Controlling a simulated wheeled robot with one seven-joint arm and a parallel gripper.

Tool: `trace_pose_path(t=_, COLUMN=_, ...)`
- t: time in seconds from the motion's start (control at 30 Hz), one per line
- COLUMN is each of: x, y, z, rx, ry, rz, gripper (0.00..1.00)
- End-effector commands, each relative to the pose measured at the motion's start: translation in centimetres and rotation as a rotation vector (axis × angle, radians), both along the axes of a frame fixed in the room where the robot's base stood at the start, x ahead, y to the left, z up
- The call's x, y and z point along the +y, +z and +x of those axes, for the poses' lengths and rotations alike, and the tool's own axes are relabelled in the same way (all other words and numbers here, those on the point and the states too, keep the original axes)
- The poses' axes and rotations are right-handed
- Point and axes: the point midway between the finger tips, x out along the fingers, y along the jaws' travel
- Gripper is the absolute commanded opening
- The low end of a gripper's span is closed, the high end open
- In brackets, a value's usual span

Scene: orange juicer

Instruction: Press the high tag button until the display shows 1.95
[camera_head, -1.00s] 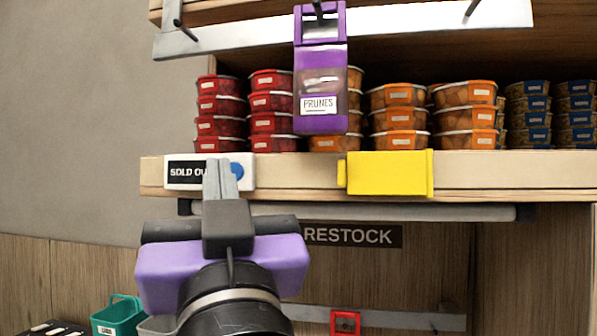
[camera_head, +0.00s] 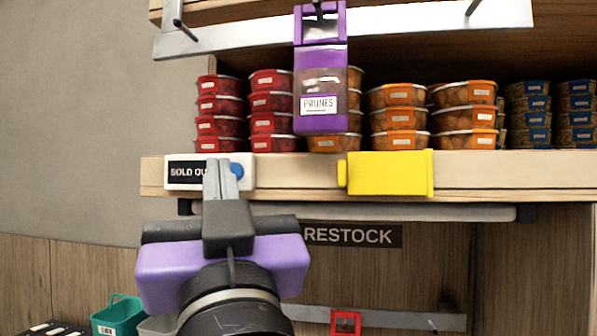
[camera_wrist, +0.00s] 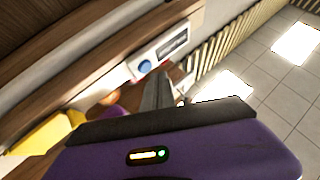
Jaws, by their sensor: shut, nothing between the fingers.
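A white tag (camera_head: 246,159) with a dark display (camera_head: 186,172) sits on the shelf's front edge at the left. The display reads "SOLD OU", its end hidden by my gripper. A round blue button (camera_head: 237,170) is at the tag's right. My gripper (camera_head: 222,165) is shut and empty, its fingertips in front of the tag, just left of the button in the head view. In the wrist view the tag's blue button (camera_wrist: 145,67) shows just beyond my fingertips (camera_wrist: 160,76). I cannot tell whether they touch the tag.
A yellow box-shaped tag (camera_head: 388,173) is on the shelf edge to the right. A purple prunes dispenser (camera_head: 320,85) hangs above. Stacked red tubs (camera_head: 220,105) and orange tubs (camera_head: 400,115) fill the shelf. A grey bar (camera_head: 380,212) runs below the edge, above a RESTOCK sign (camera_head: 350,236).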

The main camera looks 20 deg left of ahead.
Motion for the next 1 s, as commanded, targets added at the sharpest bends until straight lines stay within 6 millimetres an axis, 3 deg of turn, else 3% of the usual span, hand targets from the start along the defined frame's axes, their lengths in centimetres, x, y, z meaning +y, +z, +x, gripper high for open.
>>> trace_pose_path(t=1.0, x=0.2, y=0.0, z=1.1, rx=0.000, ry=0.000, rz=0.000, gripper=0.00)
